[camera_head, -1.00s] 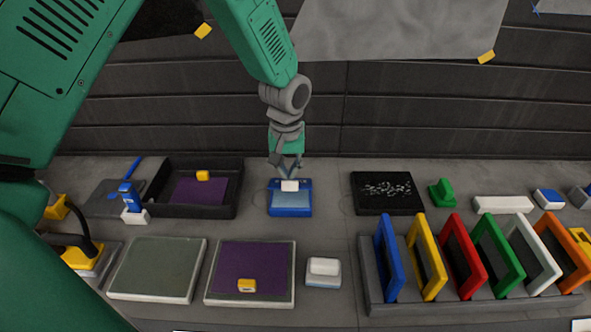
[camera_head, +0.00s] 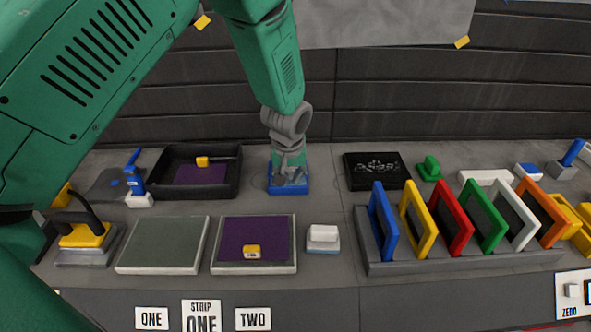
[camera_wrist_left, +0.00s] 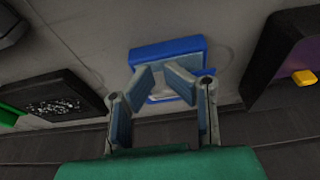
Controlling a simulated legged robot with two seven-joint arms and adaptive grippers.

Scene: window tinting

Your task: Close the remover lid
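The remover appears to be the small blue box (camera_head: 288,190) at the back of the bench, left of centre. In the head view my left gripper (camera_head: 290,176) is over it, pointing down, and hides most of its top. In the left wrist view the blue box (camera_wrist_left: 168,48) lies just beyond the fingers. The left gripper (camera_wrist_left: 160,68) is partly open there, with a narrow gap between its tips and nothing clearly held. Whether the tips touch the box, and how its lid stands, is hidden. My right gripper is not in view.
A black tray (camera_head: 236,188) stands left of the box and a dark shallow tray (camera_head: 350,182) stands to its right. In front are a white block (camera_head: 323,234), a purple-topped panel (camera_head: 291,264) and a rack (camera_head: 378,267) of coloured frames. A dark wall rises behind.

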